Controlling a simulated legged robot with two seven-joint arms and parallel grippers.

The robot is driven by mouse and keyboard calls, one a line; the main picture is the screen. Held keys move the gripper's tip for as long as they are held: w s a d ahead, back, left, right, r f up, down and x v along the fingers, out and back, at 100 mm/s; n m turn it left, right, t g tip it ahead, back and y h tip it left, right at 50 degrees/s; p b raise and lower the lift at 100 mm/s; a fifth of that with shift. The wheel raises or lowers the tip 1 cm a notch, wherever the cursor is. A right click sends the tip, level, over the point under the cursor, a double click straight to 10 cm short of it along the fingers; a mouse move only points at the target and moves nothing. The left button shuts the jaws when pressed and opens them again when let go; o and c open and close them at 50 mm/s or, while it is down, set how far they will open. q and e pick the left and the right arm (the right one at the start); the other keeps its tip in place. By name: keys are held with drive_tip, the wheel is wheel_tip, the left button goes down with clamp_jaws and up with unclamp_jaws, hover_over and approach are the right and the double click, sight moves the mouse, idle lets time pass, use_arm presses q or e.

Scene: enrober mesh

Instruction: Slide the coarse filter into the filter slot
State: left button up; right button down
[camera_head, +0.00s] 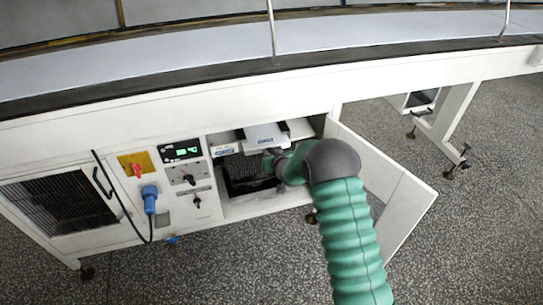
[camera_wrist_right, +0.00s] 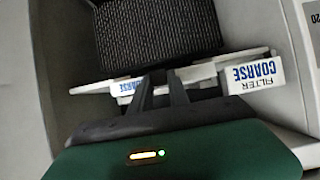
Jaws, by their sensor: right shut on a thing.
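A white filter (camera_head: 264,136) with a blue COARSE label is at the upper part of the open compartment of the white machine. My right gripper (camera_head: 272,158) is shut on its near edge. In the right wrist view, upside down, the fingers (camera_wrist_right: 165,90) close on a white edge beside a partly hidden blue COARSE label (camera_wrist_right: 131,86). A second white block marked FILTER COARSE (camera_wrist_right: 250,77) sits to the right there, and to the left in the head view (camera_head: 223,150). The slot opening itself is hidden; I cannot tell how far the filter is in. My left gripper is out of view.
Below the filter, the compartment holds a dark ribbed panel (camera_head: 245,170). The compartment door (camera_head: 385,185) hangs open at right. A control panel (camera_head: 180,178) with a blue plug (camera_head: 149,198) and cable is at left.

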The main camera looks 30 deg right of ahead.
sight(266, 142)
drive_tip(key=shift+w+d+b, duration=0.25)
drive_tip(key=shift+w+b, duration=0.05)
drive_tip(key=shift+w, duration=0.7)
drive_tip(key=shift+w+d+b, duration=0.2)
drive_tip(key=shift+w+b, duration=0.15)
drive_tip(key=shift+w, duration=0.65)
drive_tip(key=shift+w+d+b, duration=0.25)
drive_tip(key=shift+w+b, duration=0.05)
drive_tip(key=shift+w, duration=0.7)
drive_tip(key=c, duration=1.2)
unclamp_jaws()
drive_tip(key=shift+o, duration=0.2)
drive_tip(key=shift+r, duration=0.1)
drive_tip(key=shift+s+r, duration=0.25)
drive_tip(key=shift+s, duration=0.05)
drive_tip(key=p+v, duration=0.5)
drive_tip(key=v, duration=1.1)
drive_tip(key=shift+f, duration=0.25)
drive_tip(key=shift+a, duration=0.1)
